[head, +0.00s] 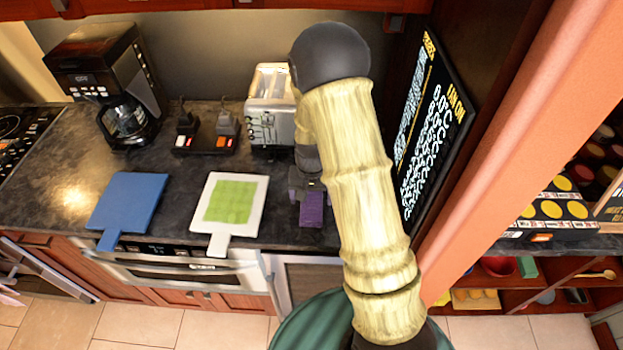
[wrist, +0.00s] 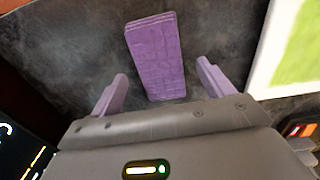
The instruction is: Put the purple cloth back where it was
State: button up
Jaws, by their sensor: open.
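The purple cloth (wrist: 155,55) is a folded rectangle with a square-patterned face. It lies on the dark countertop, and its near end shows between my fingertips in the wrist view. In the head view the cloth (head: 312,211) is near the counter's front edge, right of the white board. My gripper (wrist: 162,72) is open, with one purple finger on each side of the cloth's near end and visible gaps on both sides. I cannot tell how high the fingers are above the counter. In the head view my gripper (head: 307,185) is partly hidden by my arm.
A white board with a green face (head: 231,203) and a blue board (head: 130,203) lie to the left. A black sign (head: 432,130) leans at the right.

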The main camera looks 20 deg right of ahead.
aim_at(312, 205)
notch_tip(312, 205, up, 10)
jog(key=b, duration=0.1)
jog(key=shift+b, duration=0.35)
jog(key=shift+f, duration=0.1)
jog(key=s+r+n+t, duration=0.2)
jog(key=s+r+n, duration=0.1)
jog(key=s, duration=1.1)
jog(key=shift+s+r+n+t, duration=0.15)
jog(key=shift+r+n+t, duration=0.15)
jog(key=shift+r, duration=0.35)
